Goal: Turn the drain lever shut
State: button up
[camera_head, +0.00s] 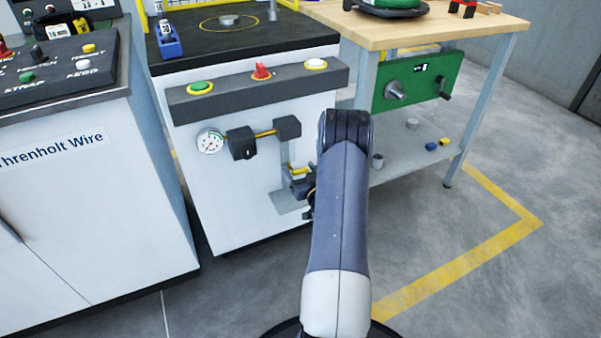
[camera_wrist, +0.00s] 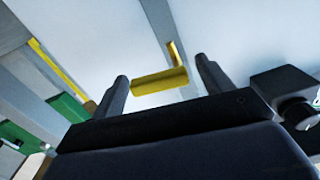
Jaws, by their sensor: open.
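The drain lever, a yellow bar (camera_wrist: 160,82), shows in the wrist view between the two dark fingers of my gripper (camera_wrist: 161,69). The fingers are apart, one on each side of the bar, and a gap shows at each end of it. I cannot tell how deep the bar lies between the fingers. In the head view the yellow lever (camera_head: 299,168) is low on the front of the white cabinet (camera_head: 240,205), just left of my arm. My arm hides part of the lever area and most of my gripper there.
A round pressure gauge (camera_head: 210,142) and dark fittings (camera_head: 241,143) are on the cabinet front, under a panel with green, red and white controls (camera_head: 262,80). A workbench (camera_head: 450,28) with a green crank panel (camera_head: 418,82) stands right. Floor at front right is clear.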

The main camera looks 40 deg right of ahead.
jog(key=shift+c, duration=0.5)
jog(key=c, duration=0.9)
jog(key=shift+b, duration=0.4)
jog(key=shift+r+n+b, duration=0.15)
jog(key=shift+n+b, duration=0.25)
jog(key=shift+n, duration=0.4)
jog(key=o, duration=1)
jog(key=shift+s, duration=0.1)
jog(key=p+v, duration=0.2)
jog(key=v, duration=0.8)
jog(key=shift+s, duration=0.25)
